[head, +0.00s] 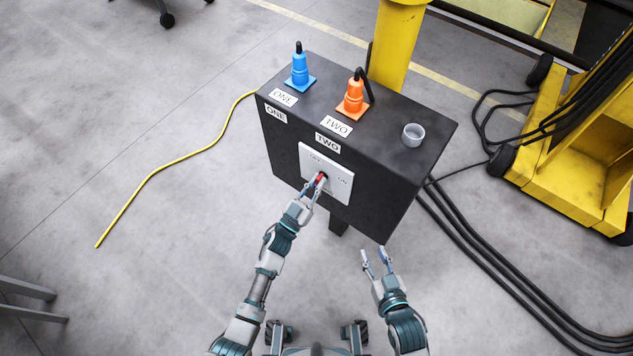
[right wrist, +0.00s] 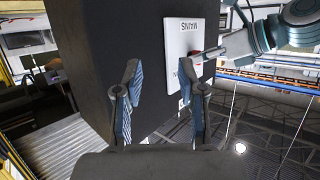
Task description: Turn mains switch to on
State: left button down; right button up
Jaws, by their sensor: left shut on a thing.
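The mains switch has a white plate (head: 342,180) on the front of a black box, with an OFF label at its upper left and an ON label at its right. Its red knob (head: 321,177) is partly covered by my left gripper (head: 316,185), which is shut on it. The knob's exact angle is hidden. In the right wrist view, the plate (right wrist: 181,40) appears upside down, with the left gripper reaching it from the right. My right gripper (head: 376,260) is open and empty, below and to the right of the plate, apart from the box.
The black box (head: 400,175) carries a blue plug (head: 300,68), an orange plug (head: 353,97) and a grey cup (head: 413,134). A yellow cable (head: 165,168) lies at left. Black cables (head: 490,270) and yellow machinery (head: 570,160) stand at right. Floor at left is mostly clear.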

pick_arm(q)
jog(key=shift+m, duration=0.4)
pick_arm(e)
jog(key=shift+d, duration=0.15)
pick_arm(q)
jog(key=m+g+h, duration=0.1)
jog(key=m, duration=0.1)
jog(key=shift+a+m, duration=0.1)
jog(key=shift+m, duration=0.2)
jog(key=m+g+h, duration=0.1)
jog(key=m, duration=0.2)
jog(key=m+g+h+p, duration=0.1)
jog(key=m, duration=0.2)
jog(key=shift+g, duration=0.4)
jog(key=m+g+p, duration=0.1)
jog(key=m+g, duration=0.1)
jog(key=m, duration=0.2)
jog(key=shift+h, duration=0.3)
jog(key=m+g+p, duration=0.1)
jog(key=m, duration=0.2)
jog(key=shift+s+f, duration=0.1)
jog(key=shift+f, duration=0.1)
pick_arm(e)
jog(key=s+d+f+g+h, duration=0.1)
jog(key=s+d+f+g, duration=0.2)
jog(key=s+f+g, duration=0.3)
jog(key=shift+s+g+h, duration=0.3)
jog(key=shift+s+h, duration=0.1)
jog(key=shift+s, duration=0.5)
